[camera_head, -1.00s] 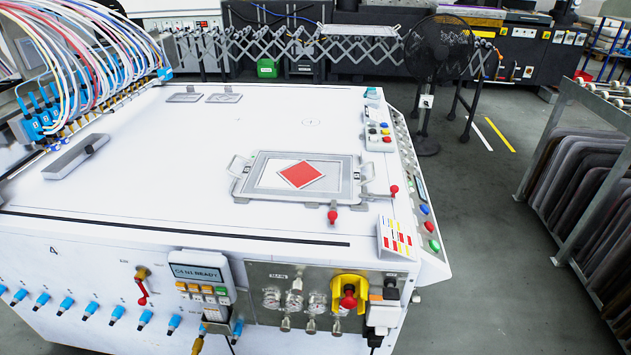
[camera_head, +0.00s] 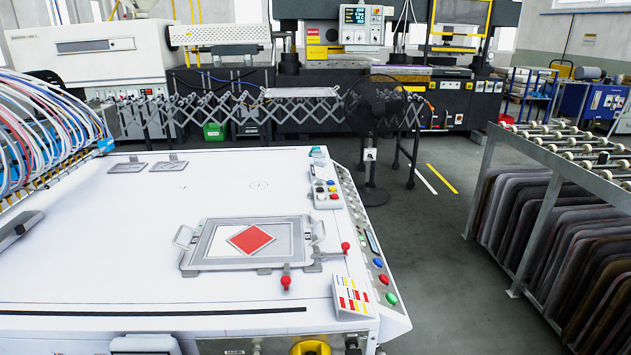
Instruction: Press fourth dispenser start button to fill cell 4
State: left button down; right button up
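The white machine table (camera_head: 130,265) fills the lower left of the head view. A control box (camera_head: 326,193) with coloured buttons sits at its right edge. A sloped side panel (camera_head: 371,246) carries a blue button (camera_head: 378,263), a red button (camera_head: 384,279) and a green button (camera_head: 392,298). At the bottom edge only the top of the front display unit (camera_head: 145,344) shows; its text and buttons are cut off. I cannot tell which button is the fourth dispenser's start. Neither of my grippers is in view.
A framed tray with a red square (camera_head: 251,240) lies on the table, with red-knobbed levers beside it. Hoses (camera_head: 45,125) hang at the left. A black fan (camera_head: 376,105) stands behind, a roller rack (camera_head: 560,185) at the right. Grey floor between is clear.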

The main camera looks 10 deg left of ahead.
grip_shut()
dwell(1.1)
